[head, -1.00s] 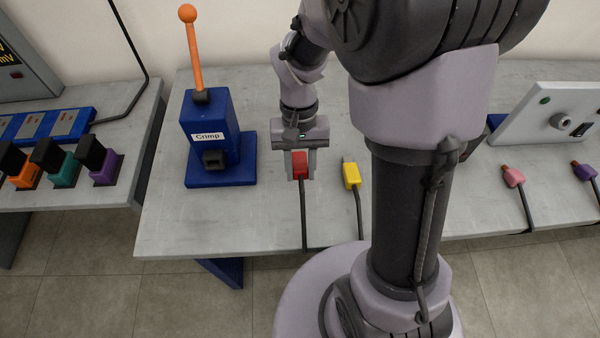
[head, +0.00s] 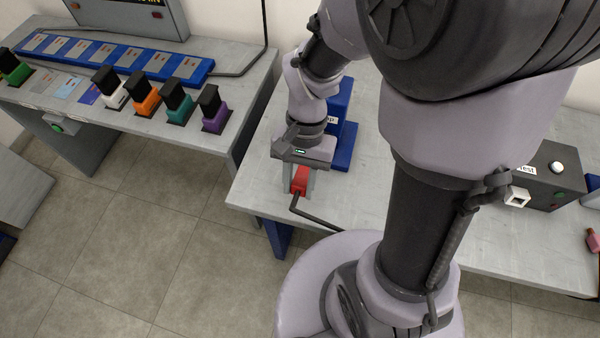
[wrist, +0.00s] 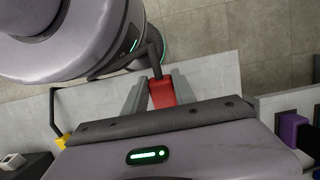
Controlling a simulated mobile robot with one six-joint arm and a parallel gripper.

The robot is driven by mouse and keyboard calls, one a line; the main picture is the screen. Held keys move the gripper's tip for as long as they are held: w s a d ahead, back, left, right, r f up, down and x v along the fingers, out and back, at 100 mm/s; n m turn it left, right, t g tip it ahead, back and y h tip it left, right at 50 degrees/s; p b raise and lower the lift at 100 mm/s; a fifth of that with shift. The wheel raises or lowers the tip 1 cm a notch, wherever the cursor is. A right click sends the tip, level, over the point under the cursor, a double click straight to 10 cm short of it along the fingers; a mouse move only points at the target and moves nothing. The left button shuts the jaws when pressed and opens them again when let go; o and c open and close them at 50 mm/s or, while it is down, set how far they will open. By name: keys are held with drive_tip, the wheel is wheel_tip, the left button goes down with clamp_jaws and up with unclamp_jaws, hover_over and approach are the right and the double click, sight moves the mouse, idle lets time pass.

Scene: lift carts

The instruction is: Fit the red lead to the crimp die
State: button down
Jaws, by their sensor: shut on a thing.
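My gripper (head: 299,184) is shut on the red lead (head: 300,176), above the front left part of the grey table (head: 258,180). In the wrist view the red lead (wrist: 162,94) sits between the two grey fingers (wrist: 158,95), its dark cable running away from the gripper. The blue crimp press (head: 345,145) stands behind my gripper, mostly hidden by my arm. Its die opening is hidden from view.
A left bench (head: 225,135) holds several coloured plugs in sockets and a blue strip (head: 130,58). A dark test box (head: 555,170) stands on the right. A yellow lead (wrist: 60,141) shows in the wrist view. Tiled floor lies between the benches.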

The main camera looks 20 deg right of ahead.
drive_tip(key=shift+s+d, duration=0.15)
drive_tip(key=shift+d, duration=0.2)
drive_tip(key=shift+w+d+f, duration=0.25)
drive_tip(key=shift+w+d, duration=0.25)
drive_tip(key=shift+w, duration=0.25)
drive_tip(key=shift+w+d+f, duration=0.3)
drive_tip(key=shift+w+d, duration=0.25)
drive_tip(key=shift+w, duration=0.15)
drive_tip(key=shift+w+d+f, duration=0.25)
drive_tip(key=shift+w+d, duration=0.25)
drive_tip(key=shift+w, duration=0.25)
drive_tip(key=shift+w+d+f, duration=0.35)
drive_tip(key=shift+w+d, duration=0.25)
drive_tip(key=shift+w, duration=0.25)
drive_tip(key=shift+w+d+f, duration=0.3)
drive_tip(key=shift+w+d, duration=0.3)
drive_tip(key=shift+w, duration=0.25)
drive_tip(key=c, duration=0.9)
unclamp_jaws()
drive_tip(key=shift+c, duration=0.2)
drive_tip(key=p+v, duration=0.6)
drive_tip(key=v, duration=1.1)
drive_tip(key=shift+r, duration=0.2)
